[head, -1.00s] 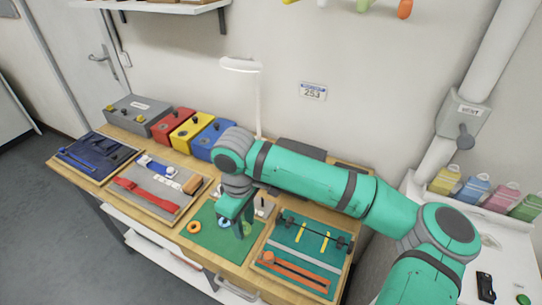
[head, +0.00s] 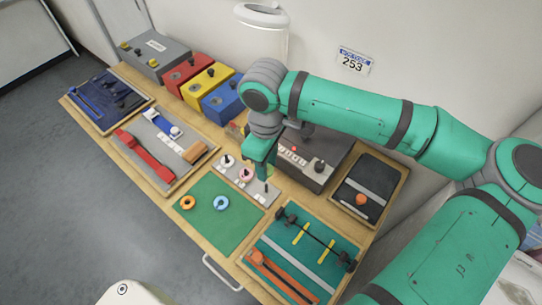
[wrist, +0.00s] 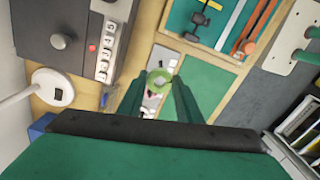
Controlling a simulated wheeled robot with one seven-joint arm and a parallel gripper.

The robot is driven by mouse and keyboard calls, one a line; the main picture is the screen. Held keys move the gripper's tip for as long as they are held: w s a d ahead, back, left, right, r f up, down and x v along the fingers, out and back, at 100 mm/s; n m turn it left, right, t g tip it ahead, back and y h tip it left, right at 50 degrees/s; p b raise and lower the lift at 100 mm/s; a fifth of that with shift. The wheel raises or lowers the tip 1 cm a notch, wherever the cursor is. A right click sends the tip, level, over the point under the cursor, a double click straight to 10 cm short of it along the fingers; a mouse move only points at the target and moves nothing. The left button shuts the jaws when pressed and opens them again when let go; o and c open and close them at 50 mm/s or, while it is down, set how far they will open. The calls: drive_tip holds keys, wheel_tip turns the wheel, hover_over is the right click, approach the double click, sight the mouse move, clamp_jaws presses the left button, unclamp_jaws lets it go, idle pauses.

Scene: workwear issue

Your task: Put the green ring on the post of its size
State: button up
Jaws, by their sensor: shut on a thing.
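In the head view I cannot make out the green ring against the green fingers. A pink ring (head: 246,174) is at a post near the board's middle.
An orange ring (head: 187,202) and a blue ring (head: 221,203) lie on the green mat (head: 212,232) in front of the board. A grey box with number wheels (head: 318,154) stands close behind right. A tray with a black bar (head: 268,246) lies at front right.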

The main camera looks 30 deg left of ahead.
drive_tip(key=shift+s+f, duration=0.15)
drive_tip(key=shift+f, duration=2.7)
drive_tip(key=shift+d+f, duration=0.1)
drive_tip(key=shift+f, duration=0.05)
drive_tip(key=shift+f, duration=0.7)
idle(0.5)
drive_tip(key=shift+f, duration=0.1)
idle(0.4)
drive_tip(key=o, duration=1.5)
